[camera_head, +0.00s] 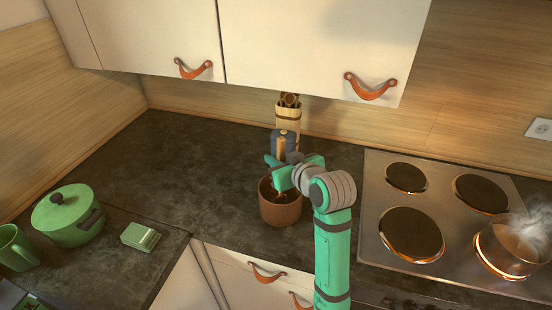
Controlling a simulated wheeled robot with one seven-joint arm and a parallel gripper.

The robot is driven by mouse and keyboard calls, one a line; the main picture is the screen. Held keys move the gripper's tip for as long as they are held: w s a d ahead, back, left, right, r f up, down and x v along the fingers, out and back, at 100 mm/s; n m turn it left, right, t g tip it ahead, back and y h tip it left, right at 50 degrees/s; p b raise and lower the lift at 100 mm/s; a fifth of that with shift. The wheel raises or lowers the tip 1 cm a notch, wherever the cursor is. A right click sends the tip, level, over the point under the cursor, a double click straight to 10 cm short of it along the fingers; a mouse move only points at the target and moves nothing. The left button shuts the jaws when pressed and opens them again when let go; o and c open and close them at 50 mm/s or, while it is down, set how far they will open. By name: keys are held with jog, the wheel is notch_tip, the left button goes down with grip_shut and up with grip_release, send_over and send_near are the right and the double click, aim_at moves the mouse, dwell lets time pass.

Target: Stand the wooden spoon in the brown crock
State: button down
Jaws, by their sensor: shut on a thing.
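The brown crock (282,212) stands upright on the dark worktop, left of the hob. My gripper (277,170) is above its rim, coming in from the right, and partly covers the opening. It is shut on what appears to be the wooden spoon (281,149), a narrow tan upright strip showing just above the fingers. My fingers and wrist hide much of the spoon. Something golden shows within the crock's mouth below the fingers. I cannot tell whether it is the spoon's lower end or whether the spoon touches the crock's bottom.
A blue-grey canister (291,138) and a tan holder (289,117) stand close behind. The hob (450,210) is at the right, with a steaming pot (506,250). A green pot (68,218), a mug (14,248) and a green box (140,236) are at left. Worktop left of the crock is clear.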

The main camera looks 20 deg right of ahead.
jog(key=shift+w+f, duration=0.1)
jog(key=shift+f, duration=0.05)
jog(key=shift+a, duration=0.15)
jog(key=c, duration=1.6)
grip_release()
jog(key=shift+s+d, duration=0.2)
jog(key=v, duration=1)
jog(key=shift+s+r, duration=0.2)
jog(key=shift+s, duration=0.15)
jog(key=shift+r, duration=0.1)
